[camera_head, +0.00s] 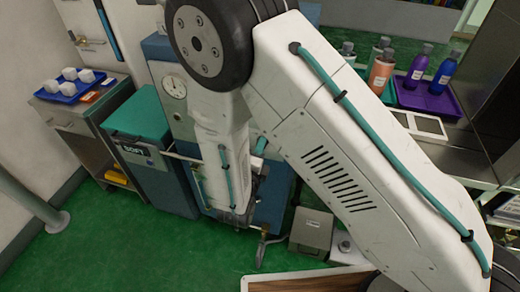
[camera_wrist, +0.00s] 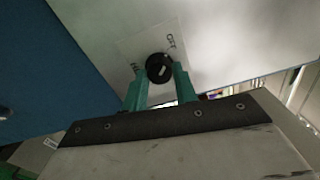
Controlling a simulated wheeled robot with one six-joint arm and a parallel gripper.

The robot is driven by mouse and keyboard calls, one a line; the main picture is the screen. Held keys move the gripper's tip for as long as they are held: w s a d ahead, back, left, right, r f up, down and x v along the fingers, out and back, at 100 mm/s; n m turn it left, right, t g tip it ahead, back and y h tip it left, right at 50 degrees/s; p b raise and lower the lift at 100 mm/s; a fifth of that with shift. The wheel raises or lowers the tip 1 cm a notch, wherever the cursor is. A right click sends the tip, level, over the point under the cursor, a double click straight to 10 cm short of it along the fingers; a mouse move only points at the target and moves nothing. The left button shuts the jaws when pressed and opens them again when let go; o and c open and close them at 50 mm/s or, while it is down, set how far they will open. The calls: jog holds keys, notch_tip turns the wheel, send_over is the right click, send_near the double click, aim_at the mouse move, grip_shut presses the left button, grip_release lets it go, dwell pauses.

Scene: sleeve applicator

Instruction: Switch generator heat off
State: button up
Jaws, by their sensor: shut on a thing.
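The heat control is a round black knob (camera_wrist: 157,66) on a pale label plate (camera_wrist: 134,46) in the wrist view. Lettering that looks like "OFF" stands beside the knob; a second word is partly covered. The knob has a short white mark, but I cannot tell which word it points to. My gripper (camera_wrist: 159,78) has its green fingers on both sides of the knob, shut on it. In the head view the generator appears to be the blue-grey cabinet with a round gauge (camera_head: 174,86); my arm hides much of it, including the knob.
A teal-lidded bin (camera_head: 137,115) stands left of the cabinet. Further left, a grey cart (camera_head: 60,112) carries a blue tray (camera_head: 69,95) with white cups. A purple tray (camera_head: 430,101) with bottles sits on the right counter. A small grey box (camera_head: 311,230) is on the floor. Green floor is open at front left.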

jog(key=shift+n, duration=0.3)
jog(key=o, duration=1)
jog(key=shift+a, duration=0.1)
jog(key=shift+c, duration=0.2)
jog(key=shift+s, duration=0.1)
jog(key=v, duration=0.7)
jog(key=shift+s, duration=0.3)
jog(key=shift+a, duration=0.15)
